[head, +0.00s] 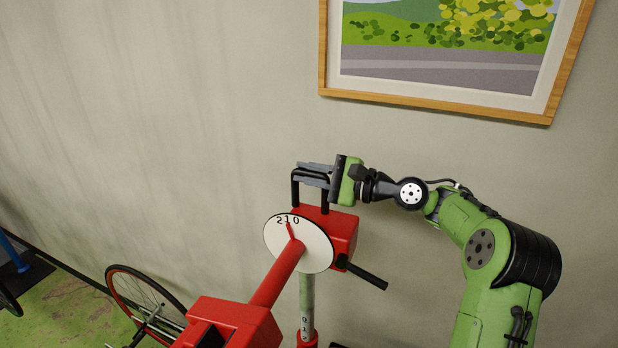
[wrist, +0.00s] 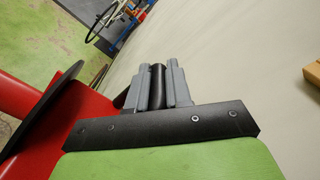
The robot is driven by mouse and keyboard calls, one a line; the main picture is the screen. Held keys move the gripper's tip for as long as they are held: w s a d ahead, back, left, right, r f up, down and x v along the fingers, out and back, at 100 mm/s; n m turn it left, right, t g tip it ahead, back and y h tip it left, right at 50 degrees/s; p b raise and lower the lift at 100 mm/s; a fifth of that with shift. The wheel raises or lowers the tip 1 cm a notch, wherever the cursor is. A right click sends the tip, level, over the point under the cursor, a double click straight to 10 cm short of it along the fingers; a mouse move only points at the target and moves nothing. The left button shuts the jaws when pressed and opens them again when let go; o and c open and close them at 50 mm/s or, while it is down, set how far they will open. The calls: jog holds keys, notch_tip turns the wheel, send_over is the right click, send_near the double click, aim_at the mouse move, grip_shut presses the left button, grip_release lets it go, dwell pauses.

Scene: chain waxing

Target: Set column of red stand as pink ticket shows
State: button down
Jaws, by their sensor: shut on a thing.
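The red stand's head (head: 340,229) is a red box with a black U-shaped handle (head: 296,190) on top. My gripper (head: 310,174) is shut on the top of this handle. In the wrist view the grey fingers of my gripper (wrist: 157,88) lie on both sides of the black bar. A grey column (head: 307,292) with dark digits runs down from the head into a red sleeve (head: 306,339). The digits are too small to read surely. A black lever (head: 365,275) sticks out at the right of the head. The pink ticket is in neither view.
A white dial (head: 318,250) reading 210 and a red arm (head: 274,281) are on the head's front. A framed picture (head: 440,100) hangs on the wall above. A bicycle wheel (head: 140,300) stands at lower left.

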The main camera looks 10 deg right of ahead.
jog(key=shift+f, duration=0.15)
jog(key=c, duration=1.1)
grip_release()
jog(key=shift+f, duration=0.1)
jog(key=shift+o, duration=0.2)
jog(key=v, duration=1.5)
jog(key=shift+s+d+b, duration=0.25)
jog(key=shift+d+b, duration=0.1)
jog(key=shift+b, duration=0.05)
